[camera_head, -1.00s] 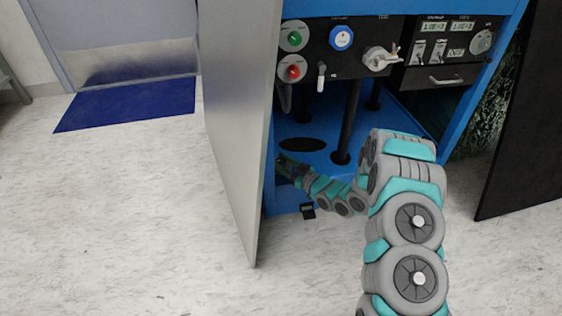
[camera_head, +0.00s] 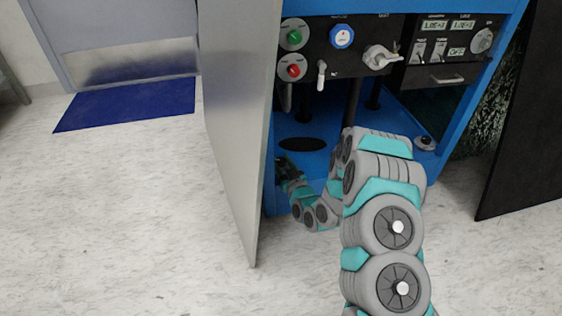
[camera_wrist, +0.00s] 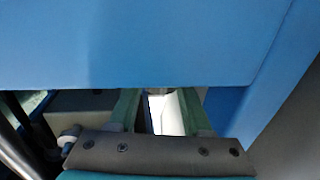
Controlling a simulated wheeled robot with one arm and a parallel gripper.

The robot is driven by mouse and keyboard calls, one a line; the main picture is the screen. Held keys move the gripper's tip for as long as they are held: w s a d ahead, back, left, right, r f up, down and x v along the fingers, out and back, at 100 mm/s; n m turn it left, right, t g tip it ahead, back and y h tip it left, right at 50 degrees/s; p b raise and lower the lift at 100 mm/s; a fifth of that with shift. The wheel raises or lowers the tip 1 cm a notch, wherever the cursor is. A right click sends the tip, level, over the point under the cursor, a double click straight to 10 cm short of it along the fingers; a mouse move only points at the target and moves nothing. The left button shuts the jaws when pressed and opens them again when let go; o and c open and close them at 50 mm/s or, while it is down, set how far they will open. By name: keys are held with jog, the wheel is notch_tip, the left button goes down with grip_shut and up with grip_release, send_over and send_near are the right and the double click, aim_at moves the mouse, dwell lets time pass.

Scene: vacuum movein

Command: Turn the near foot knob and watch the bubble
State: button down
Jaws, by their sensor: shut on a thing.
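My gripper (camera_head: 284,168) is low at the left front edge of the blue cabinet (camera_head: 350,190), beside the metal door panel. In the wrist view its two green fingers (camera_wrist: 160,112) reach under a blue panel. They are shut on a small grey piece (camera_wrist: 154,91), which looks like the near foot knob but is mostly hidden by the panel. A small round dark-rimmed level (camera_head: 425,142) sits on the cabinet's blue deck at the right. Its bubble is too small to read.
The open metal door (camera_head: 235,130) stands close left of my gripper. A black panel (camera_head: 525,130) stands at the right. Above are controls with green and red buttons (camera_head: 294,38) and a valve handle (camera_head: 380,57).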

jog(key=shift+a+m+t+h, duration=0.1)
jog(key=shift+m+t+h, duration=0.3)
jog(key=shift+m+h, duration=0.3)
jog(key=shift+h, duration=0.4)
jog(key=c, duration=0.6)
grip_release()
jog(key=shift+y, duration=0.4)
